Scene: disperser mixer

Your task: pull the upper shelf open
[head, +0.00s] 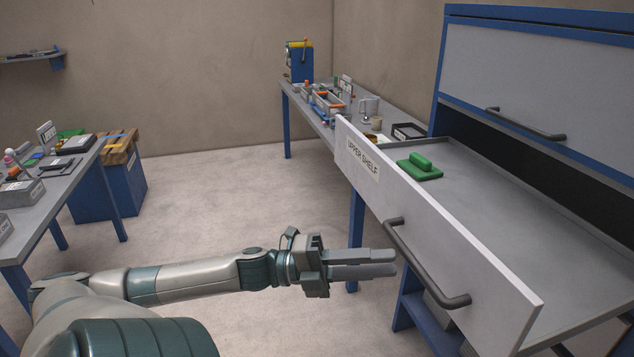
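The upper shelf (455,240) is a grey drawer with a light front panel labelled "UPPER SHELF", and it stands pulled well out of the blue and grey cabinet (540,75). Its dark bar handle (425,268) runs slantwise across the front. My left gripper (395,262) is just left of the handle, its fingertips pointing at it and seemingly a little apart from it. The two fingers lie close together in this view, and any gap between them is hard to judge. Nothing shows held in them. My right gripper is not in view.
A green block with a grip (419,167) lies in the open drawer. A cabinet door with a handle (525,124) is above. A bench (290,88) with tools stands behind; a cluttered table (60,195) stands left. The floor between is clear.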

